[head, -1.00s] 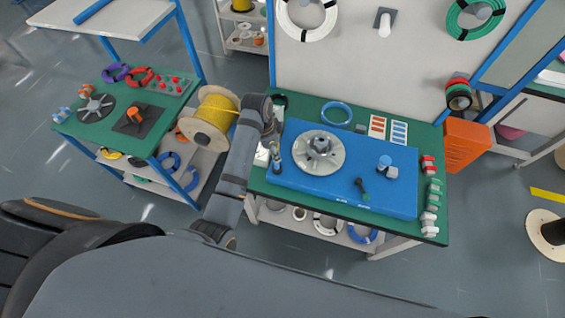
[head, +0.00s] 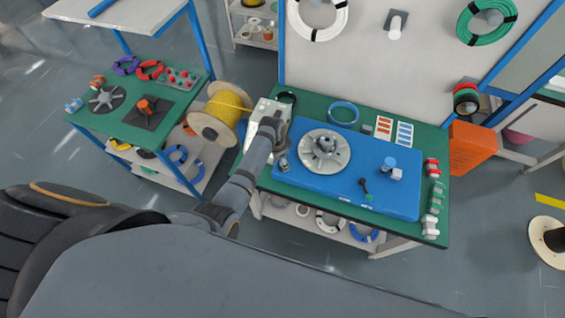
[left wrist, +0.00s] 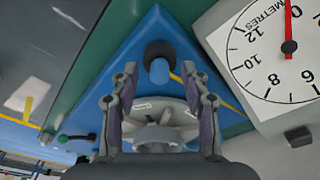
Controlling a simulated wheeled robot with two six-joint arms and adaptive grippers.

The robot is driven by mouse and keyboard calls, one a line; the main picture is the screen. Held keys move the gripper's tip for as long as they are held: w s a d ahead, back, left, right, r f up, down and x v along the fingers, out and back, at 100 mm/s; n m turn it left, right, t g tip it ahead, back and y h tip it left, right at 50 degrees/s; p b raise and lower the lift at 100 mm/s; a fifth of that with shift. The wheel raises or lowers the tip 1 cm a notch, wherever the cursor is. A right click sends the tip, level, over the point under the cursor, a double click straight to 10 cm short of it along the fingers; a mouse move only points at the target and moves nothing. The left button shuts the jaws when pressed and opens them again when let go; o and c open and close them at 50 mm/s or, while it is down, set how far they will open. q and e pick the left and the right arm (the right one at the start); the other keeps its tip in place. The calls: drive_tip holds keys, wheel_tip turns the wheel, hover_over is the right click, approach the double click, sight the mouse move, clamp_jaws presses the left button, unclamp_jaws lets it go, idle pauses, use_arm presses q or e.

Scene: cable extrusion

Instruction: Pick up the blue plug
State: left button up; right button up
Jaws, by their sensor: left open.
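A blue plug (left wrist: 159,70), a short blue cylinder beside a round black part, is near the corner of the blue board in the left wrist view. In the head view a small blue-grey piece (head: 284,165) at the board's left end appears to be it. My left gripper (head: 279,152) hangs over that end. In the left wrist view my left gripper (left wrist: 158,82) is open, its two fingers apart on either side of the plug's line. I cannot tell how far above it they are. Another blue-topped cylinder (head: 388,162) stands at the board's right. My right gripper is not in view.
A white metre dial (left wrist: 270,55) stands close on the right in the wrist view. A yellow cable spool (head: 221,112) is left of the bench.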

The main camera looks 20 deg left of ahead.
use_arm(q)
drive_tip(key=c, duration=0.9)
drive_tip(key=shift+r, duration=0.15)
